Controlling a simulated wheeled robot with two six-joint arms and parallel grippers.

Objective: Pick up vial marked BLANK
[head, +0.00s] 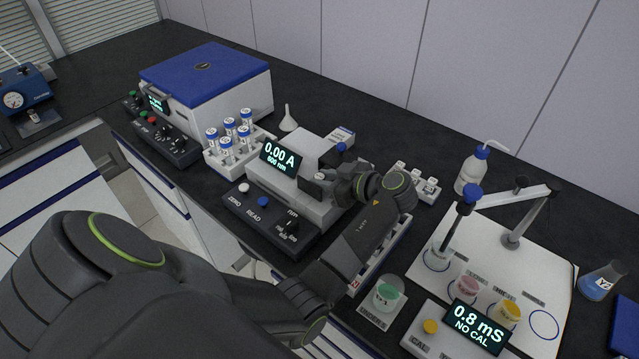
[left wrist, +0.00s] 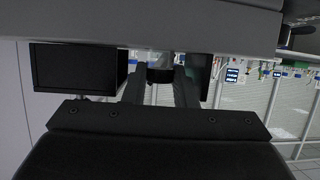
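My left gripper (head: 330,182) is at the photometer (head: 292,190), whose display reads 0.00 A. In the left wrist view, its two fingers (left wrist: 160,82) stand apart, with a small pale object with a dark band (left wrist: 160,70) between their tips. I cannot tell whether they touch it or whether it is a vial. A small rack with white-topped vials (head: 424,186) stands behind my left wrist. A white rack of blue-capped tubes (head: 228,143) stands left of the photometer. I can read no BLANK label on any vial. My right gripper is not in view.
A blue-lidded box instrument (head: 205,85) stands at the back left. A conductivity stand (head: 513,235) with several cups is at the right. A beaker with green liquid (head: 386,294) is near the bench front. A wash bottle (head: 473,170) and funnel (head: 288,118) stand behind.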

